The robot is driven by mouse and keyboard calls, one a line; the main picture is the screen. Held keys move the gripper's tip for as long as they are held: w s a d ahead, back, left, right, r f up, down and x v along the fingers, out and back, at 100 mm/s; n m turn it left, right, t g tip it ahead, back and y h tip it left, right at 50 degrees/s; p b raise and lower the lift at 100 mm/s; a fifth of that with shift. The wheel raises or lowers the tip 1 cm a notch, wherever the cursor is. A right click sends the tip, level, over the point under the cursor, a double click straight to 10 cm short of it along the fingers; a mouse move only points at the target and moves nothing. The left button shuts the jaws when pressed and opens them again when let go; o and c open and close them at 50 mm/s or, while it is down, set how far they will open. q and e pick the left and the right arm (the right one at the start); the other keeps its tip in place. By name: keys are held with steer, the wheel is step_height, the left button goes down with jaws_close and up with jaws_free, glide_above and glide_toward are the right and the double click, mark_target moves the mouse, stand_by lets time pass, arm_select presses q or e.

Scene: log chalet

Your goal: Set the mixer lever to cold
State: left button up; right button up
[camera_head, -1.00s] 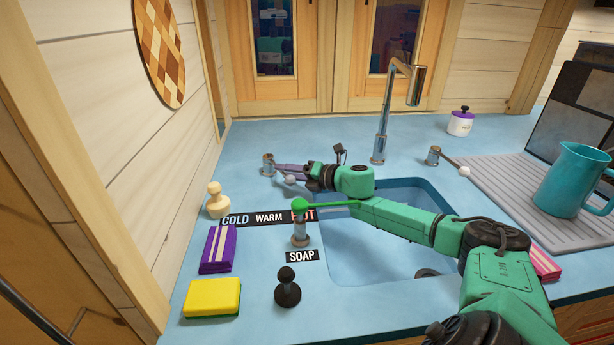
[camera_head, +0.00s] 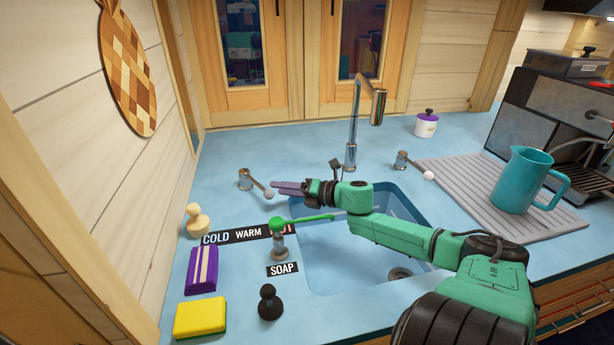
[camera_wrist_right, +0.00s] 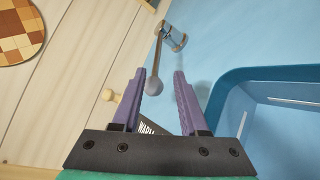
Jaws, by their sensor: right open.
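A metal post with a short lever (camera_head: 257,186) ending in a grey ball stands left of the faucet, beyond the COLD WARM HOT strip (camera_head: 236,234). The lever points right and toward me. My right gripper (camera_head: 274,187) is open, its purple fingers pointing left, with tips close beside the ball. In the right wrist view, the ball (camera_wrist_right: 154,87) shows between the open fingertips (camera_wrist_right: 160,76), nearer the left finger; I cannot tell whether they touch. My left gripper is out of view.
A green-handled soap post (camera_head: 279,240) stands near the SOAP label. The sink (camera_head: 330,270) and faucet (camera_head: 352,135) are close by. A second lever with a white ball (camera_head: 428,175) is to the right. A cream stopper (camera_head: 197,220), purple cloth and yellow sponge line the left.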

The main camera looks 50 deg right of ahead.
steer(key=p+v, duration=0.6)
steer(key=v, duration=0.1)
steer(key=shift+p, duration=0.35)
